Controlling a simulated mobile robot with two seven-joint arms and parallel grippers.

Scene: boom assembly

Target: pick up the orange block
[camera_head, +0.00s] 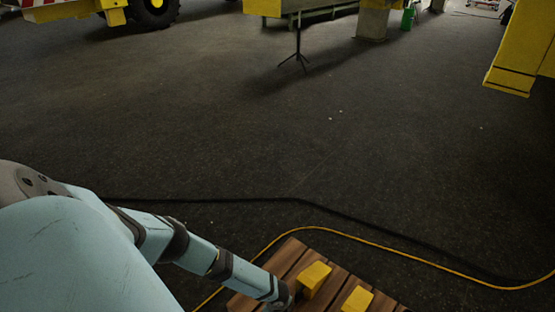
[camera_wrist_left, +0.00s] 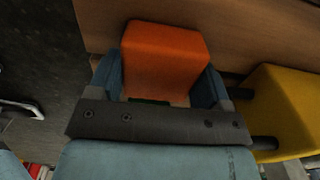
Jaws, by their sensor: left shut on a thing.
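The orange block (camera_wrist_left: 165,60) is in the left wrist view, between the two blue fingers of my left gripper (camera_wrist_left: 160,85). The gripper is shut on it, with a finger at each side. Wood lies behind the block; I cannot tell whether the block still touches it. In the head view my left arm reaches down to the wooden pallet (camera_head: 290,258) at the bottom, but its fingers and the orange block are hidden there. My right gripper is not in view.
Two yellow blocks (camera_head: 314,278) (camera_head: 357,300) stand on the pallet; a yellow block (camera_wrist_left: 285,110) is close at the right of the left gripper. A yellow cable (camera_head: 400,256) runs around the pallet. The dark floor beyond is mostly clear, with a tripod stand (camera_head: 298,50) farther off.

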